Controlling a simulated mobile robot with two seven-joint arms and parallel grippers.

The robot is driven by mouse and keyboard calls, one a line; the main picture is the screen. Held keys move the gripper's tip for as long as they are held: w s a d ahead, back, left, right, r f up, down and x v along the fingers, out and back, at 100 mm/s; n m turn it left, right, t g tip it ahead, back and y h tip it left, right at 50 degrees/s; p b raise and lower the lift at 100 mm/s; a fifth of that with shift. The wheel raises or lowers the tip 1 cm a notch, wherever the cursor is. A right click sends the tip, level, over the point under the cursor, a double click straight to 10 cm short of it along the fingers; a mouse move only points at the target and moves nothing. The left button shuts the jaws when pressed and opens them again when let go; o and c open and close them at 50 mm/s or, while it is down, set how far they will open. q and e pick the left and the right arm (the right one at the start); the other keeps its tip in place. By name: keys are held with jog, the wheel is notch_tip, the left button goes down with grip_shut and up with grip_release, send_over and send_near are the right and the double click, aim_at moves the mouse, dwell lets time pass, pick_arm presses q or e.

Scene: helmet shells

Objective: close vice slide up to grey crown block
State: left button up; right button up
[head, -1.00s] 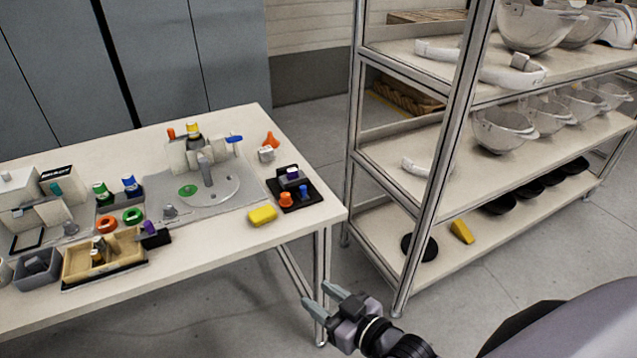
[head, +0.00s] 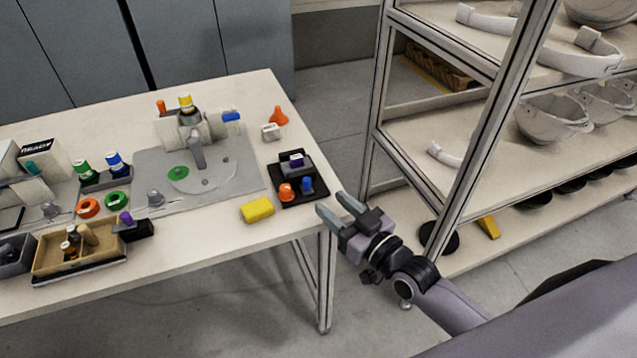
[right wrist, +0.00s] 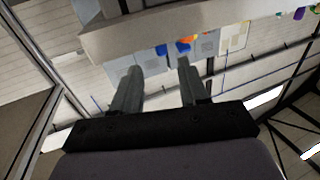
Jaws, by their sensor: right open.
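A fixture stands on a grey plate (head: 235,180) on the table in the head view. It has pale blocks (head: 170,133), a blue handle (head: 231,117) on its right, an upright grey post (head: 197,153) and a yellow-topped part (head: 186,103). It looks like the vice; I cannot tell its slide from the crown block or see the gap between them. My right gripper (head: 334,203) is open and empty, off the table's right front corner, well apart from the fixture. Its fingers also show apart in the right wrist view (right wrist: 158,68). My left gripper is out of view.
A wooden box (head: 50,262) is at the front left. A metal-framed shelf (head: 470,170) with helmet shells stands right of my gripper.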

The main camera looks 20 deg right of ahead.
aim_at(310, 185)
jog(key=shift+x, duration=3.3)
jog(key=shift+c, duration=0.3)
